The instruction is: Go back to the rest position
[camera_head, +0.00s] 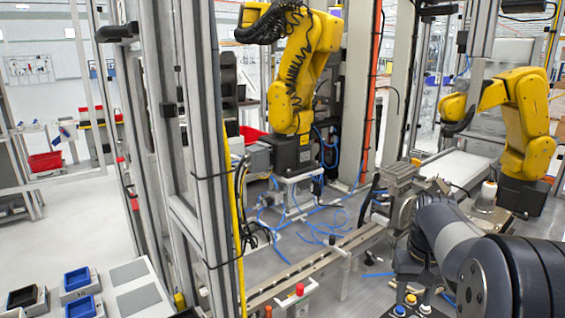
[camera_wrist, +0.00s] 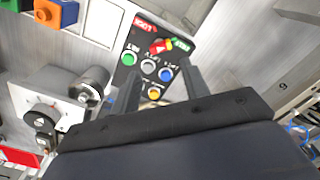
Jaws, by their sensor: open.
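My arm (camera_head: 460,240), dark grey and black, reaches in from the lower right of the head view. My gripper shows in the wrist view (camera_wrist: 161,80), with two dark fingers apart and nothing visible between them. I cannot tell whether the fingertips touch the panel. In the head view the panel's buttons (camera_head: 411,299) show at the bottom edge, beside my arm, and the gripper is largely hidden.
Two yellow robot arms stand in the cell, one at the centre (camera_head: 300,75) and one at the right (camera_head: 528,120). A metal frame post (camera_head: 190,130) rises left of centre. Blue bins (camera_head: 80,308) sit lower left. Grey floor lies open at the left.

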